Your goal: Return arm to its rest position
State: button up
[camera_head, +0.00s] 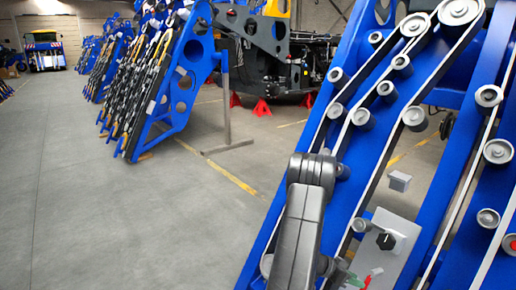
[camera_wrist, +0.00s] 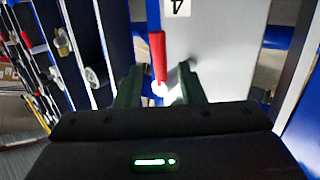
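My arm (camera_head: 302,215) rises at the lower middle of the head view, in front of a blue chassis frame (camera_head: 345,115). My gripper (camera_wrist: 160,72) shows in the wrist view with its two dark green fingers apart. A red handle-like piece (camera_wrist: 158,52) appears between the fingers, with gaps on both sides. Its pale lower end (camera_wrist: 160,88) is near the finger bases in the picture. I cannot tell how far it is from the fingers.
A grey plate (camera_head: 401,228) with a black knob (camera_head: 385,241) is on the chassis. A small grey block (camera_head: 399,181) shows above it. Several rollers and belts line the frame. More blue frames (camera_head: 180,80) stand behind; the floor (camera_head: 80,200) at left is clear.

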aim_at(367, 286)
jog(key=x, duration=0.5)
jog(key=shift+d+f+b, duration=0.2)
jog(key=shift+d+b, duration=0.05)
jog(key=shift+b, duration=0.1)
jog(key=shift+d+f+b, duration=0.15)
jog(key=shift+f+b, duration=0.15)
jog(key=shift+b, duration=0.25)
jog(key=shift+s+d+r+n+h+b, duration=0.15)
jog(key=shift+n+h+b, duration=0.15)
jog(key=shift+n+b, duration=0.2)
jog(key=shift+s+n+h+b, duration=0.1)
jog(key=shift+n+h+b, duration=0.2)
jog(key=shift+n+b, duration=0.2)
jog(key=shift+s+d+r+n+b, duration=0.1)
jog(key=shift+r+n+b, duration=0.15)
jog(key=shift+n+b, duration=0.05)
